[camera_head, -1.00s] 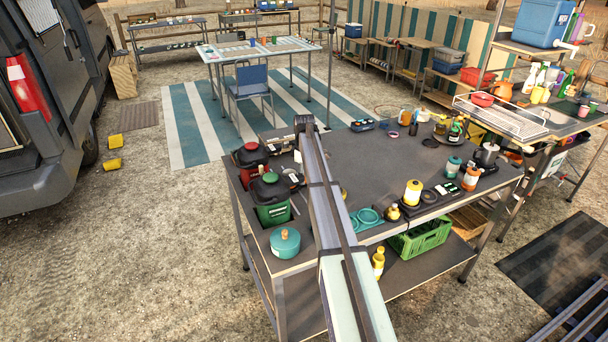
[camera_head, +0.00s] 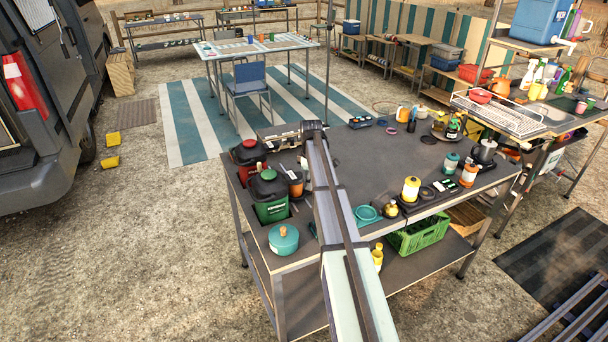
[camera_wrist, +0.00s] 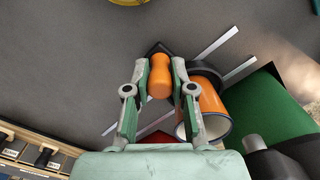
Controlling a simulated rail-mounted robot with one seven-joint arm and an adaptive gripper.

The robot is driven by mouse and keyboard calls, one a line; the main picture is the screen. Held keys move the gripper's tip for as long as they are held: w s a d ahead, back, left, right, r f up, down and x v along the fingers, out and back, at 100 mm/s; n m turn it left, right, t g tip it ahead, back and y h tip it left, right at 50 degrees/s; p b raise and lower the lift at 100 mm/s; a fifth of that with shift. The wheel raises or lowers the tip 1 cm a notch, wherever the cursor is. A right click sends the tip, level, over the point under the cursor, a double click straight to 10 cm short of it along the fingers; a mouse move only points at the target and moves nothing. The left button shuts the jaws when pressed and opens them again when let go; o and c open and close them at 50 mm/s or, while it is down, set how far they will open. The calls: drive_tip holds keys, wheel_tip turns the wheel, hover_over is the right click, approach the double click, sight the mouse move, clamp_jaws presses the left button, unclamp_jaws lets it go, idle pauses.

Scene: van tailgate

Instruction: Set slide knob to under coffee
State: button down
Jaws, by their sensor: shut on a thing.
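In the wrist view an upright orange knob (camera_wrist: 159,77) stands on a dark, pointed base (camera_wrist: 158,48). My gripper (camera_wrist: 160,86), with green and grey fingers, is shut on the knob from both sides. Pale strips (camera_wrist: 217,45) run diagonally past the knob on the dark surface, and parts of them are hidden by my fingers. I cannot make out a coffee label. In the head view my arm reaches over the dark table (camera_head: 390,165); the knob and my fingertips cannot be made out there.
A red thing is partly hidden below the knob. Red and green canisters (camera_head: 271,199) and a teal pot (camera_head: 284,239) stand at the table's left edge.

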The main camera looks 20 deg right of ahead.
drive_tip(key=s, duration=0.4)
drive_tip(key=shift+s+f, duration=0.1)
drive_tip(key=c, duration=1)
unclamp_jaws()
drive_tip(key=shift+s, duration=0.1)
drive_tip(key=shift+o, duration=0.2)
drive_tip(key=shift+r, duration=0.4)
wheel_tip(320, 180, up, 11)
drive_tip(key=shift+r, duration=0.15)
